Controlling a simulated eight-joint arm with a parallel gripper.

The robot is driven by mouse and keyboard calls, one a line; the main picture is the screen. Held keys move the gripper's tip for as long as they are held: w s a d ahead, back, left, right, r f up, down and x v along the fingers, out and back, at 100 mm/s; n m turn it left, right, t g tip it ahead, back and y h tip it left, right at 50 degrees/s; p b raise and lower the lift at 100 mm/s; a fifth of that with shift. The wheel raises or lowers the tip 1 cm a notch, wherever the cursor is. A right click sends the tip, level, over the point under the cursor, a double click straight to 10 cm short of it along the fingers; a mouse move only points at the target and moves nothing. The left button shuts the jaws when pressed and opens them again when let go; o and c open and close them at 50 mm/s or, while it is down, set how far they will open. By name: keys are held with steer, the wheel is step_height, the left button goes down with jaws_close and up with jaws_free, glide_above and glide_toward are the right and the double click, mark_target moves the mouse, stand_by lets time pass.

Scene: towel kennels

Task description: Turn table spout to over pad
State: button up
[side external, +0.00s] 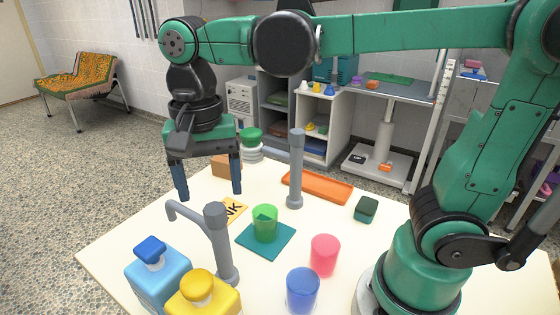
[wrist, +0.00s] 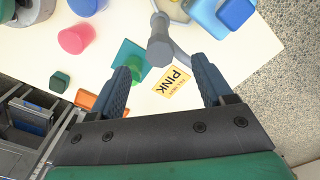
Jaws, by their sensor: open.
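The table spout (side external: 217,240) is a grey upright post with a thin arm ending in a short downturned tip. In the side view its arm points left, away from the pad. The pad (side external: 257,249) is a flat teal square right of the post, with a translucent green cup (side external: 265,224) on it. My gripper (side external: 209,192) is open and empty above the table, behind the spout arm, fingers pointing down. The pad (wrist: 127,53) is partly hidden there.
Blue (side external: 158,278) and yellow (side external: 203,297) dispensers stand close to the spout. Pink (side external: 325,255) and blue (side external: 302,290) cups, an orange tray (side external: 318,186), a dark block (side external: 366,208) and a yellow card (wrist: 174,87) are around.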

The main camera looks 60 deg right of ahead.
mark_target(214, 208)
steer(key=shift+f, duration=2.35)
jaws_close()
